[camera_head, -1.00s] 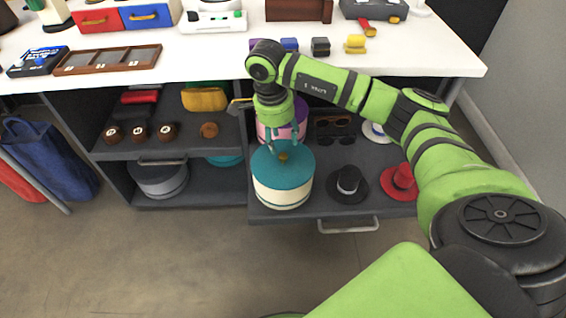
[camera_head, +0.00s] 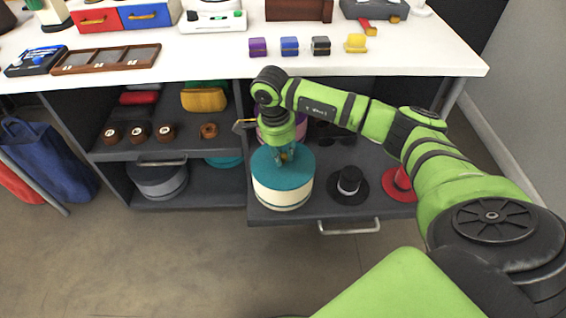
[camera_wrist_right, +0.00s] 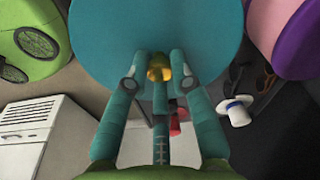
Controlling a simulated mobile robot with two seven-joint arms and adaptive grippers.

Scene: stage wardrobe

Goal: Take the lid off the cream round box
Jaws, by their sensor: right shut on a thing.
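The cream round box (camera_head: 283,198) stands on the pulled-out lower shelf, with its teal lid (camera_head: 270,178) on top. My right gripper (camera_head: 284,158) reaches down from above to the lid's middle. In the right wrist view its teal fingers (camera_wrist_right: 159,76) are shut on the gold knob from both sides. The lid sits on the box with no gap that I can see. My left gripper is not in view.
A black hat (camera_head: 349,186) and a red hat (camera_head: 401,184) lie right of the box. A purple and pink round box (camera_head: 265,134) stands behind it, partly hidden by my gripper. The white worktop (camera_head: 215,62) is above. Floor in front is clear.

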